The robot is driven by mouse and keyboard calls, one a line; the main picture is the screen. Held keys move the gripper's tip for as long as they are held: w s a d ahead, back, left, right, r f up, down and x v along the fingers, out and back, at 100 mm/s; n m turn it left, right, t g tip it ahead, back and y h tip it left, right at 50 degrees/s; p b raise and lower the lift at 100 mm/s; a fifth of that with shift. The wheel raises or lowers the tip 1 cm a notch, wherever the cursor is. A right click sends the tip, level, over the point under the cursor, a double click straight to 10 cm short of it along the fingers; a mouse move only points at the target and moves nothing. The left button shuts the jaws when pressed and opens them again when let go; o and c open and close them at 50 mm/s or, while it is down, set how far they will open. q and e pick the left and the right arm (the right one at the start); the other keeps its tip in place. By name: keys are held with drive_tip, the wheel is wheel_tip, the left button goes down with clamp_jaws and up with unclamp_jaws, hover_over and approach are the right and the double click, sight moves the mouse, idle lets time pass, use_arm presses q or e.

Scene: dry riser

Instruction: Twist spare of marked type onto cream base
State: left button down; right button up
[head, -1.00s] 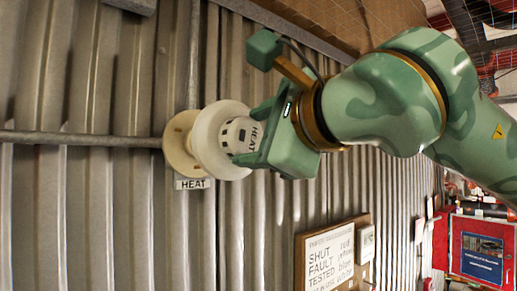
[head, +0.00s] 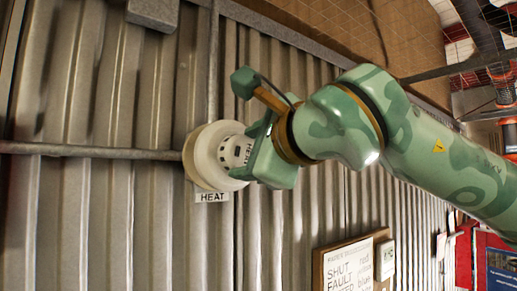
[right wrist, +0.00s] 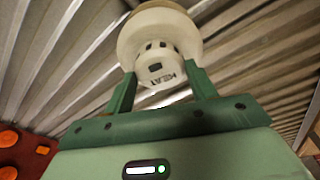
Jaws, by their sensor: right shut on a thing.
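The cream base (head: 190,160) is fixed to the corrugated wall where the conduits meet, with a label reading HEAT (head: 212,197) just below it. A white detector head marked HEAT (head: 235,152) sits against the front of the base; whether it is seated or turned in cannot be told. My right gripper (head: 250,152) is shut on the detector's narrow end, coming from the right. In the right wrist view the two fingers (right wrist: 160,88) flank the white detector (right wrist: 158,60), with the cream base (right wrist: 128,45) behind it. My left gripper is not in view.
A grey conduit (head: 90,151) runs left from the base and another (head: 213,60) runs upward. A notice board (head: 350,268) hangs at lower right. A red cabinet (head: 465,255) stands further right. A grey box (head: 153,12) is at the top.

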sight(242, 151)
drive_tip(key=shift+w+a, duration=0.1)
idle(0.3)
idle(0.3)
drive_tip(key=shift+b, duration=0.4)
idle(0.4)
drive_tip(key=shift+b, duration=0.35)
drive_tip(key=shift+b, duration=0.35)
drive_tip(key=shift+w+a, duration=0.2)
drive_tip(key=shift+w, duration=0.1)
idle(0.6)
drive_tip(key=shift+w+a, duration=0.2)
drive_tip(key=shift+w, duration=0.05)
drive_tip(key=shift+w+a, duration=0.4)
drive_tip(key=shift+w, duration=0.2)
